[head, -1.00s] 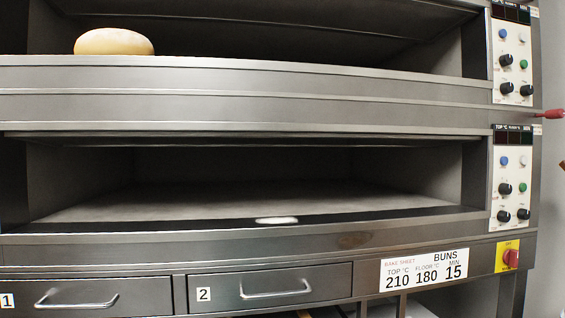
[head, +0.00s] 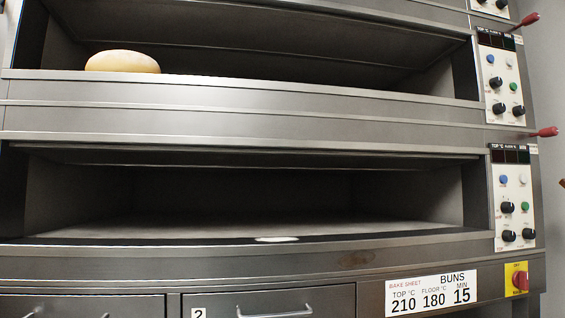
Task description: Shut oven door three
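A steel deck oven fills the head view, with two deck openings showing. The lower opening (head: 250,195) is uncovered and its chamber looks empty, with a pale bright patch (head: 277,239) at its front sill. The upper opening (head: 270,45) is also uncovered, and a pale round loaf (head: 122,62) sits at its left front edge. I see no deck numbers, so I cannot tell which is door three. Red-knobbed levers stick out at the right, an upper one (head: 525,22) and a lower one (head: 544,132). My gripper is not in view.
Control panels with knobs stand right of the upper deck (head: 502,85) and the lower deck (head: 515,205). Below are a drawer (head: 265,300) marked 2, a buns card (head: 431,292) and a red switch on yellow (head: 519,280). A grey wall is at the right.

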